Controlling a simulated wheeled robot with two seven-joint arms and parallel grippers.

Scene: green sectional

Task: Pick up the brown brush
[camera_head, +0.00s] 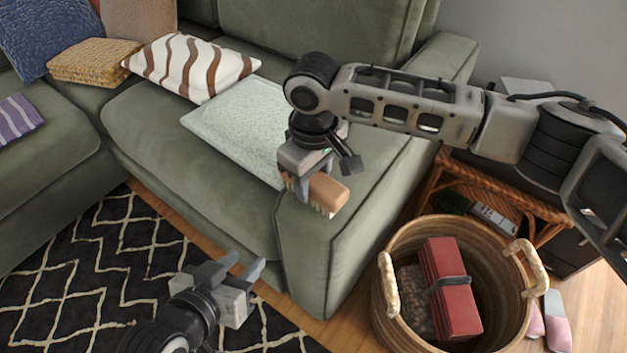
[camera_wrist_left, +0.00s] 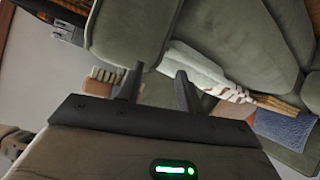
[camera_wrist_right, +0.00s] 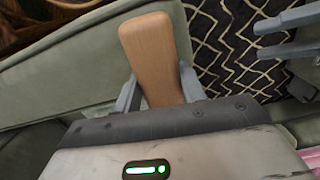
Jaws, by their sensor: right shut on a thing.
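The brown brush (camera_head: 328,192) has a smooth wooden back and pale bristles pointing down. My right gripper (camera_head: 301,184) is shut on it, over the front end of the sofa's armrest. I cannot tell if the bristles touch the armrest. In the right wrist view the brush (camera_wrist_right: 152,50) sits between both fingers and sticks out past them. My left gripper (camera_head: 243,267) is open and empty, low over the rug in front of the sofa. In the left wrist view the brush's bristles (camera_wrist_left: 104,74) show beyond the left finger.
The green sectional (camera_head: 190,150) bears several cushions. A wicker basket (camera_head: 400,240) with a red strapped bundle (camera_head: 452,285) stands on the floor right of the armrest. A wicker side table (camera_head: 480,185) is behind it. A patterned rug (camera_head: 95,260) lies at the lower left.

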